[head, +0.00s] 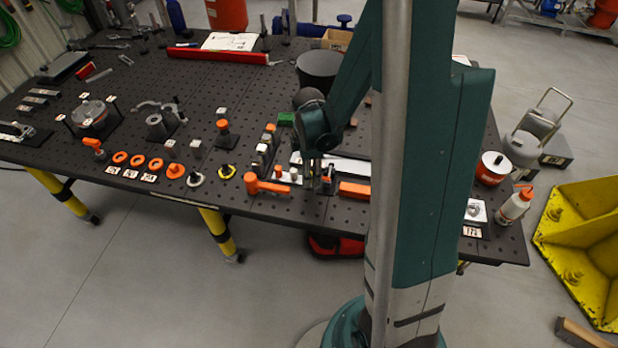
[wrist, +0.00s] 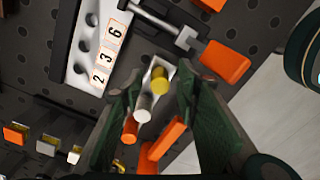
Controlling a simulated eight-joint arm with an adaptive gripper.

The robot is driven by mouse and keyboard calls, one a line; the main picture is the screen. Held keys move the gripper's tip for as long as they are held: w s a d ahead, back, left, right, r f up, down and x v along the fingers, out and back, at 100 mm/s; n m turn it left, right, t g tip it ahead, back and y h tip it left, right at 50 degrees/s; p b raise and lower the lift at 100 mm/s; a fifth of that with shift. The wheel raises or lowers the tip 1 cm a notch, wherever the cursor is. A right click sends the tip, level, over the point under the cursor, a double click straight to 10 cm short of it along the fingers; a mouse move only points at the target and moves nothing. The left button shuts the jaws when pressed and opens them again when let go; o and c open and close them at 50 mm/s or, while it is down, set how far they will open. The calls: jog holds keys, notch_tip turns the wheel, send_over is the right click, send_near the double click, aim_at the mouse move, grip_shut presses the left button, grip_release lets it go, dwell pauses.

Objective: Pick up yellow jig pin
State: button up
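The yellow jig pin (wrist: 160,79) shows in the wrist view as a short yellow cylinder on a light metal strip. A white pin (wrist: 143,106) and an orange pin (wrist: 130,130) stand in a row beside it. My gripper (wrist: 158,82) is open, with one dark green finger on each side of the yellow pin. I cannot tell whether either finger touches it. In the head view my gripper (head: 316,178) is low over the table's front part, and I cannot make out the yellow pin there.
A plate with labels 2, 3 and 6 (wrist: 98,50) lies close by. An orange-handled clamp (wrist: 224,61) is right of the pin. Another orange handle (head: 265,185) lies left of my gripper on the perforated black table (head: 225,100). A black round container (head: 319,66) stands behind.

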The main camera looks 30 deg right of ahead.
jog(key=c, duration=0.9)
jog(key=shift+r, duration=0.15)
jog(key=shift+r, duration=4.9)
